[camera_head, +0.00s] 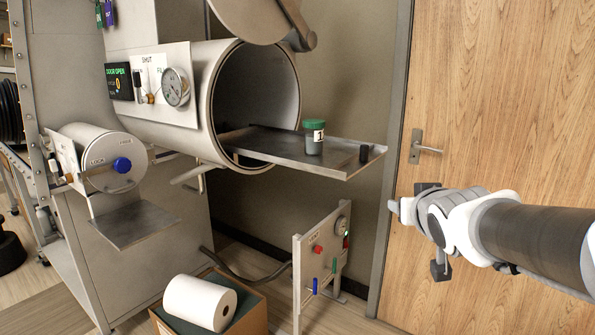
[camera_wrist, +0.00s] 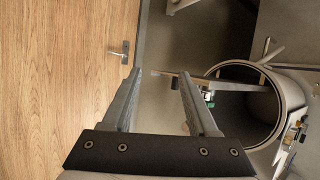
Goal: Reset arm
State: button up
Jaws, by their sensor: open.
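My gripper (camera_head: 398,207) is at the right in the head view, in front of the wooden door and to the right of the tray. In the wrist view my gripper (camera_wrist: 158,82) has its two fingers apart with nothing between them. A grey jar with a green lid (camera_head: 314,138) stands upright on the metal tray (camera_head: 345,165), which sticks out of the open round port (camera_head: 297,95). My gripper is apart from both jar and tray. In the wrist view the jar is small and partly behind a finger.
The wooden door (camera_head: 490,95) with its handle (camera_head: 428,149) is behind my arm. A small valve panel (camera_head: 322,255) stands below the tray. A smaller closed port (camera_head: 102,160) is at left. The display reads DOOR OPEN.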

jog(key=s+a+f+g+y, duration=0.1)
jog(key=s+a+f+g, duration=0.15)
jog(key=s, duration=0.45)
jog(key=s+a+f+g, duration=0.2)
jog(key=s+f, duration=0.2)
jog(key=s, duration=0.4)
jog(key=s+a+f+g+y, duration=0.1)
jog(key=s+a+f+g, duration=0.15)
jog(key=s, duration=0.45)
notch_tip(320, 180, up, 17)
jog(key=s+n+p, duration=0.1)
jog(key=p, duration=1.6)
jog(key=shift+f+g+p, duration=0.15)
jog(key=shift+g+p, duration=0.15)
